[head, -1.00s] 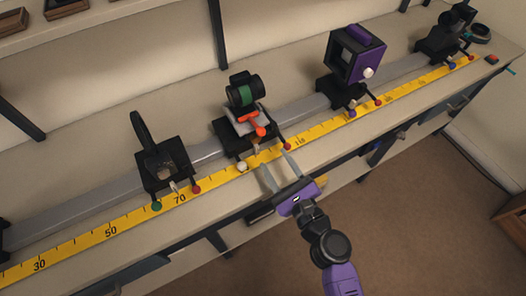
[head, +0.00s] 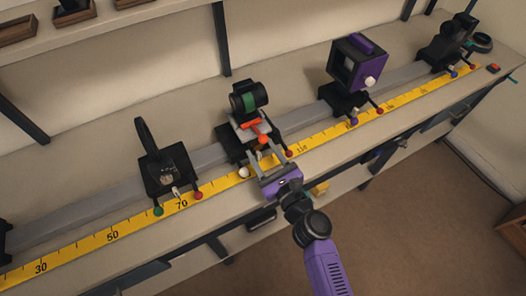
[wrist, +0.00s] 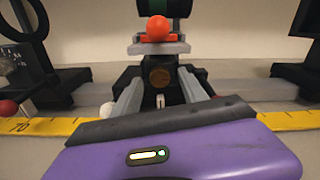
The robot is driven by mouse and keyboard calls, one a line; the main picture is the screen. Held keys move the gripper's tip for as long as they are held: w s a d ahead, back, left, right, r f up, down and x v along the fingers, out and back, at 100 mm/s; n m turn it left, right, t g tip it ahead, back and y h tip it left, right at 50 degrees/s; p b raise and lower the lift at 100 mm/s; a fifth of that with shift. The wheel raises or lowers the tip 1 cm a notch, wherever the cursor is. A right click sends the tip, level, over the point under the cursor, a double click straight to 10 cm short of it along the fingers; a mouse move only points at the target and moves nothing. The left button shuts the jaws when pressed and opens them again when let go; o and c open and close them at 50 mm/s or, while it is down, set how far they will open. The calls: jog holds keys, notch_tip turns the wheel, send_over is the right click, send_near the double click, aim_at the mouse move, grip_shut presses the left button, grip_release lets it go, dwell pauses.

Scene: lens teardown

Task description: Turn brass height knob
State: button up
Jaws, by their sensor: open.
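The brass height knob (wrist: 160,76) shows in the wrist view as a dull brown disc on the front of the black middle carriage, below an orange ball. In the head view I cannot make it out clearly behind the fingers. My gripper (head: 262,151) is open at the front of that carriage. In the wrist view its two grey fingers (wrist: 160,88) stand on either side of the knob, with gaps visible between finger and knob. I cannot tell how deep the tips reach.
The carriage bears a dark lens barrel with a green band (head: 249,98) and an orange lever (head: 262,138). A white knob (head: 243,172) and red knob (head: 289,154) flank my gripper. Other carriages stand left and right on the grey rail (head: 100,193), behind a yellow ruler (head: 90,242).

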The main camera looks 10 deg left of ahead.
grip_shut()
jog(key=shift+f+n+b, duration=0.1)
jog(key=shift+n+b, duration=0.25)
jog(key=shift+n, duration=0.05)
jog(key=n+b, duration=0.2)
jog(key=shift+f+n, duration=0.1)
jog(key=shift+n, duration=0.3)
jog(key=shift+n+b, duration=1.1)
jog(key=shift+n, duration=1)
grip_release()
jog(key=shift+r, duration=0.2)
